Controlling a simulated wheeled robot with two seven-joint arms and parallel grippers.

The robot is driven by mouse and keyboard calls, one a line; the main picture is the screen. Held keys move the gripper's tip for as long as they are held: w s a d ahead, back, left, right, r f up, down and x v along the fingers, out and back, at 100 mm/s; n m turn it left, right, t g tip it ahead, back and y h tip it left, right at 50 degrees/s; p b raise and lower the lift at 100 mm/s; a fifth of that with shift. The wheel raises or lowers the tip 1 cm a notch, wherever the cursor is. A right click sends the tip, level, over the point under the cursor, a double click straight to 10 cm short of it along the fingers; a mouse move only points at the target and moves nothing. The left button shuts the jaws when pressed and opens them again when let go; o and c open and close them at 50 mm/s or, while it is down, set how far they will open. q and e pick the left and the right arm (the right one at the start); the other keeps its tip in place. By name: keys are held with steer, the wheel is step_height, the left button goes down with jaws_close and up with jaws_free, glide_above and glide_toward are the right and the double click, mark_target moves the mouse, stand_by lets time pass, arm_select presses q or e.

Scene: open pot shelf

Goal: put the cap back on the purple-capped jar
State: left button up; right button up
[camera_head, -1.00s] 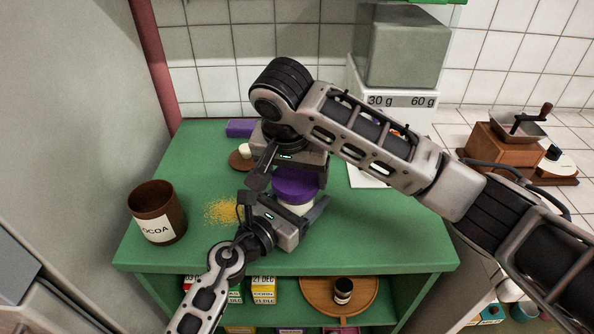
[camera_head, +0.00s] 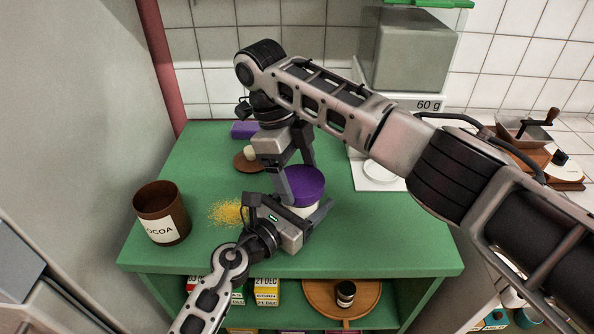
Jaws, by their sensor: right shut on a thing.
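The jar has a white body (camera_head: 306,211) and stands on the green shelf top. Its purple cap (camera_head: 305,184) sits over the jar's mouth; whether it is fully seated I cannot tell. My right gripper (camera_head: 294,172) comes down from above and behind and is shut on the purple cap, one finger at its left side and the other behind it. My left gripper (camera_head: 300,212) reaches in low from the front with its fingers on both sides of the white body, shut on the jar. The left gripper hides the jar's lower part.
A brown cocoa tin (camera_head: 162,212) stands at left, beside spilled yellow powder (camera_head: 226,212). A brown disc with a pale knob (camera_head: 248,160) and a purple box (camera_head: 244,130) lie behind. A white scale (camera_head: 382,176) is at back right. The shelf top's front right is clear.

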steer(key=o, duration=0.9)
steer(key=shift+o, duration=0.2)
steer(key=shift+r, duration=0.1)
steer(key=shift+r, duration=2.15)
steer(key=shift+c, duration=0.5)
